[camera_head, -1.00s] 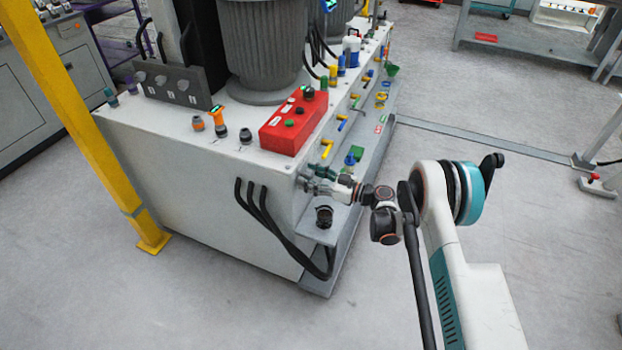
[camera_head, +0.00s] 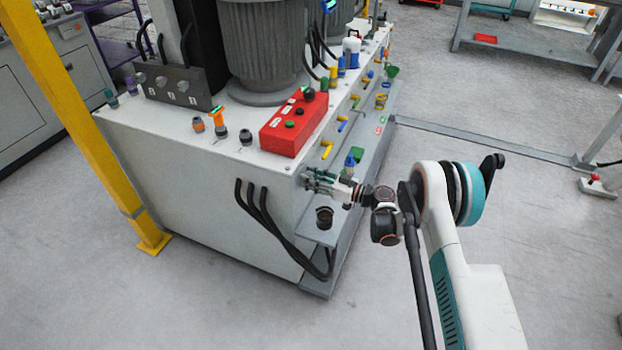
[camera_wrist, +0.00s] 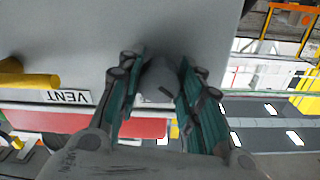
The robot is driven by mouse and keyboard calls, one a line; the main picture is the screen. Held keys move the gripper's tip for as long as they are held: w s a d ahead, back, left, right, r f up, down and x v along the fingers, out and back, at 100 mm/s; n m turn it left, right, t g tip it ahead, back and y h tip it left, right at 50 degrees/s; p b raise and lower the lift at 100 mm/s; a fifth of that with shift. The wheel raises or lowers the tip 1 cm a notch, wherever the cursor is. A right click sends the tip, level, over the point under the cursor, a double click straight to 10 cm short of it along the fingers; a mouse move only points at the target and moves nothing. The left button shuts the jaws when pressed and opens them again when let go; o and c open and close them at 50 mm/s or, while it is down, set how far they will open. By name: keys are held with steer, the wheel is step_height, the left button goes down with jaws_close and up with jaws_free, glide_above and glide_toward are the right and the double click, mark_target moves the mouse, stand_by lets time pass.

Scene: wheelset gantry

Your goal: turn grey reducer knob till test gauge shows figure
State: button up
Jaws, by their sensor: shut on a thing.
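In the wrist view the grey knob (camera_wrist: 160,80) sits on the pale cabinet wall, between the two green-padded fingers of my gripper (camera_wrist: 158,92). The fingers are closed on its sides. In the head view my gripper (camera_head: 318,180) is at the near end of the cabinet's right side, just below its top edge, and hides the knob. I cannot pick out the test gauge for sure, and no figure is readable.
A "VENT" label (camera_wrist: 68,97) and a yellow handle (camera_wrist: 28,80) are close beside the gripper. The red box (camera_head: 294,124) stands on the cabinet top. A dark cup-like part (camera_head: 324,217) is on the ledge below.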

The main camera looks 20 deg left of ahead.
steer(key=m, duration=1.2)
stand_by(0.6)
steer(key=o, duration=1.1)
steer(key=shift+c, duration=0.2)
steer(key=shift+d, duration=0.1)
steer(key=d, duration=1.1)
steer(key=shift+s+d, duration=0.4)
steer(key=shift+s, duration=0.05)
steer(key=shift+r, duration=0.1)
